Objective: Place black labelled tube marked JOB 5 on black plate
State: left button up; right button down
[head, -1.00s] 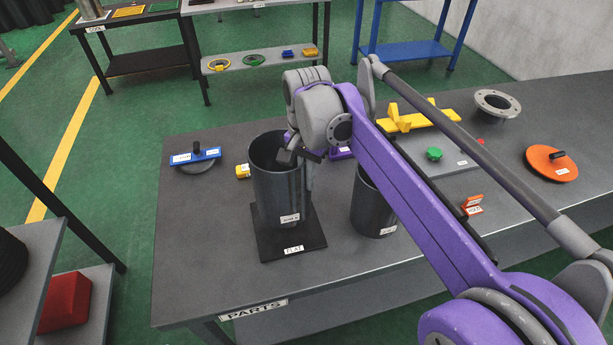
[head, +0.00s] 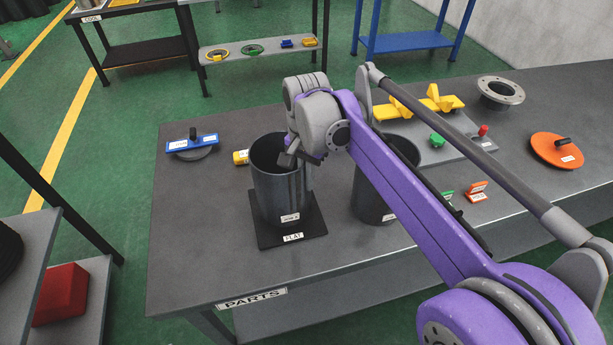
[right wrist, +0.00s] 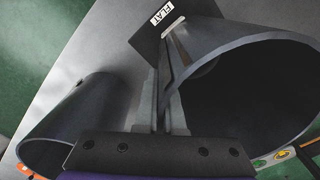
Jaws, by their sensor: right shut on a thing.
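The black labelled tube (head: 278,190) is upright over the black plate (head: 312,225) marked FLAT. Its base looks at or very close to the plate; I cannot tell for certain that it touches. Its white label is too small to read surely. My right gripper (head: 305,175) is shut on the tube's wall at the right side of the rim. In the right wrist view the fingers (right wrist: 165,95) pinch the wall of the tube (right wrist: 235,48), with the plate (right wrist: 147,38) beyond. The left gripper is not in view.
A second dark tube (head: 368,195) stands just right of the plate, partly behind my right arm. A blue-handled disc (head: 195,153), yellow piece (head: 241,157), orange disc (head: 553,150) and grey flange (head: 500,90) lie on the grey table (head: 200,250). The table's left front is clear.

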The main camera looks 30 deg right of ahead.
jog(key=shift+f+b, duration=0.3)
jog(key=shift+f, duration=0.25)
dwell(0.7)
jog(key=c, duration=0.9)
grip_release()
jog(key=shift+c, duration=0.2)
notch_tip(320, 180, up, 11)
jog(key=shift+f+p, duration=0.1)
jog(key=shift+p, duration=0.4)
jog(key=shift+s, duration=0.1)
